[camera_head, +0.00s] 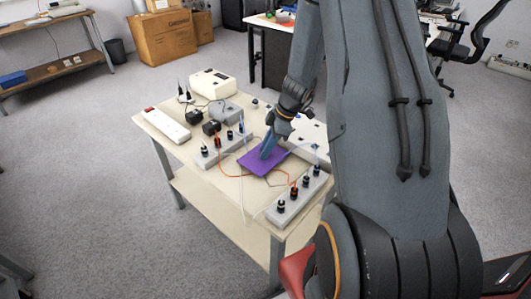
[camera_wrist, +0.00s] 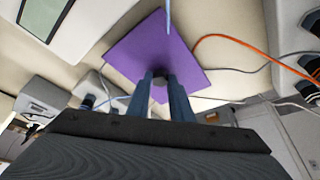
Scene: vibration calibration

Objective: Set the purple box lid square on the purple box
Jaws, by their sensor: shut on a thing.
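A flat purple square panel, the purple box lid (camera_head: 255,165), shows in the head view over the middle of the table. It also fills the upper middle of the wrist view (camera_wrist: 140,42). My gripper (camera_head: 266,154) comes down on it from above. In the wrist view my gripper's two fingers (camera_wrist: 160,85) are shut on a small dark knob on the lid. No separate purple box can be made out; anything under the lid is hidden. I cannot tell whether the lid rests on something or hangs just above the table.
Orange and white cables run close around the lid. A white strip (camera_head: 167,125), a cream device (camera_head: 212,84) and black adapters (camera_head: 211,128) crowd the table's (camera_head: 228,200) back left.

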